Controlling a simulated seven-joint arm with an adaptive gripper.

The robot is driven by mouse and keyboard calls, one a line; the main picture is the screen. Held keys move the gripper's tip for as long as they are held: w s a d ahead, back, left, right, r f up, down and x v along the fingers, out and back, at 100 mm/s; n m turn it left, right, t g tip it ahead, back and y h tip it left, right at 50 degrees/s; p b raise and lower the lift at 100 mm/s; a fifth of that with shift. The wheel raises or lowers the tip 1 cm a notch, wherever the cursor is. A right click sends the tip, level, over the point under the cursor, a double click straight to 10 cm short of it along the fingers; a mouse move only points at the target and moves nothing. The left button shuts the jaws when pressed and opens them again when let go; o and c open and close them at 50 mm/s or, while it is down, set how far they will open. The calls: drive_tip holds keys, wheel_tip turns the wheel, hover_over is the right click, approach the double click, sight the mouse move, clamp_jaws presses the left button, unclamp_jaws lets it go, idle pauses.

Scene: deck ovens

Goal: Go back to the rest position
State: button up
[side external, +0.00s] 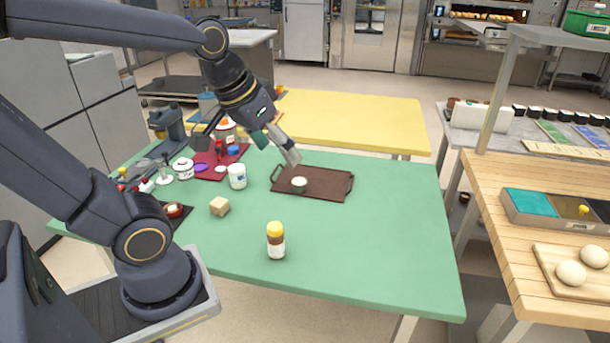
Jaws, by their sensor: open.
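My gripper (291,158) is open and hangs above the left part of the brown tray (328,183) on the green table (370,235). It is tilted, with its fingertips a little above a small pale round item with a dark side (299,185) that rests on the tray. The gripper looks empty and apart from this item. My arm reaches in from the left, high over the table.
A red mat (213,172) with small items lies at the back left. The table's right side is clear.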

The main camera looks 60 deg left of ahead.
drive_tip(key=s+d+m, duration=0.1)
drive_tip(key=s+d, duration=0.1)
drive_tip(key=s+d+m, duration=0.1)
drive_tip(key=s+d, duration=0.1)
drive_tip(key=shift+s+f+h, duration=0.1)
drive_tip(key=shift+s+h, duration=0.15)
drive_tip(key=shift+h, duration=0.05)
